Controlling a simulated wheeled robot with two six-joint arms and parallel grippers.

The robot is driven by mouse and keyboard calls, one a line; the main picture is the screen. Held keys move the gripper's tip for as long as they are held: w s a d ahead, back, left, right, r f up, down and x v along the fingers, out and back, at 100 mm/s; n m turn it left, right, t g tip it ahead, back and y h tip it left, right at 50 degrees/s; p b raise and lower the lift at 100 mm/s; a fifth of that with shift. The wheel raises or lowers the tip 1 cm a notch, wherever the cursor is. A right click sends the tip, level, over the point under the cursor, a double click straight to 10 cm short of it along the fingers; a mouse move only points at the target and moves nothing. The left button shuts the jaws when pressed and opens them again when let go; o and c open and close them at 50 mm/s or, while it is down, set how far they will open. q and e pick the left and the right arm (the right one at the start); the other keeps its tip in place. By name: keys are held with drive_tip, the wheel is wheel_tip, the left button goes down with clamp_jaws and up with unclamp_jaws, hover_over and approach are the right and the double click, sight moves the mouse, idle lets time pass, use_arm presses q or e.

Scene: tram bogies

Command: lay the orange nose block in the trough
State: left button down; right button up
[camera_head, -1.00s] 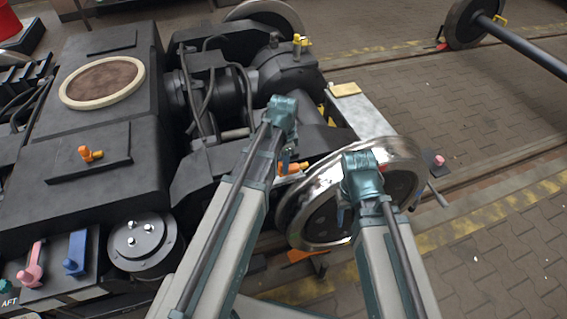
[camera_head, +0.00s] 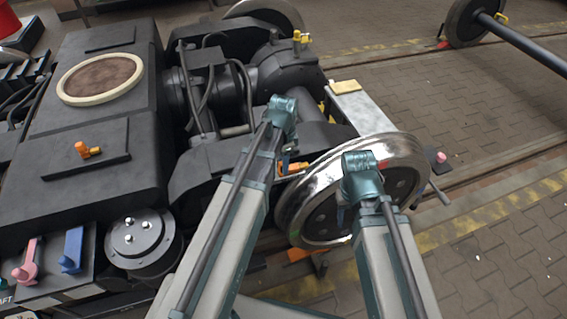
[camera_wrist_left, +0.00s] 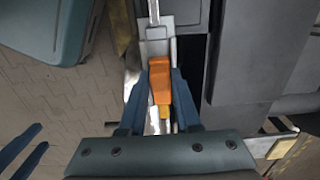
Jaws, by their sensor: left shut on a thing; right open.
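The orange nose block (camera_wrist_left: 160,82), with a yellow lower end, is between the blue fingers of my left gripper (camera_wrist_left: 158,75) in the left wrist view. That gripper is shut on it. In the head view, the orange block (camera_head: 292,168) shows small beside the shiny wheel, with my left arm partly in front. A pale grey narrow channel (camera_wrist_left: 155,48) lies just beyond the block in the wrist view; I cannot tell whether it is the trough or whether they touch. My right gripper's blue fingers (camera_wrist_left: 43,136) are apart and empty at the lower left.
The shiny wheel (camera_head: 408,150) stands close by both arms. A pale slab (camera_head: 372,119) with a yellow pad (camera_head: 345,87) lies behind it. The dark bogie frame (camera_head: 100,150) fills the left, carrying another orange piece (camera_head: 85,149). Paved floor is open at the right.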

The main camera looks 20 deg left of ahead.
use_arm(q)
drive_tip(key=shift+f, duration=0.3)
drive_tip(key=c, duration=0.5)
unclamp_jaws()
drive_tip(key=shift+c, duration=0.2)
drive_tip(key=shift+r, duration=0.15)
wheel_tip(320, 180, up, 14)
drive_tip(key=p, duration=1.3)
drive_tip(key=shift+f+p, duration=0.2)
drive_tip(key=shift+p, duration=0.1)
drive_tip(key=s+d+r+n+p, duration=0.3)
drive_tip(key=s+d+r+p, duration=0.1)
drive_tip(key=s, duration=0.3)
drive_tip(key=s+d+r+n+y+p, duration=0.1)
drive_tip(key=s+d+r+n+p, duration=0.3)
drive_tip(key=s+d, duration=0.2)
drive_tip(key=shift+s+d+r, duration=0.25)
drive_tip(key=shift+s, duration=0.4)
